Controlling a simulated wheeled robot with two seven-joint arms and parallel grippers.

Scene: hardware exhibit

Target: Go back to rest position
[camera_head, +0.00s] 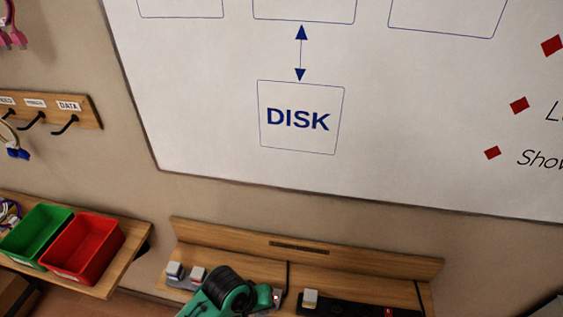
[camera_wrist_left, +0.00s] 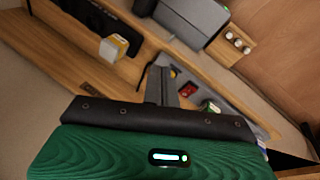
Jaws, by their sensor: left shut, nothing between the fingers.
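My left gripper (camera_wrist_left: 163,82) shows in the left wrist view, its dark fingers shut together with nothing between them. It is over the wooden wall shelf (camera_wrist_left: 85,72). In the head view, my green and black left arm shows at the bottom, in front of the shelf (camera_head: 340,262); its fingertips are hard to make out there. My right gripper is in neither view.
A black strip (camera_head: 345,308) with a pale block (camera_head: 310,299) lies on the shelf. Pale blocks (camera_head: 175,271) sit at its left. Green (camera_head: 35,232) and red (camera_head: 82,248) bins stand further left. A whiteboard (camera_head: 400,130) hangs above. The wrist view shows a grey device (camera_wrist_left: 190,18).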

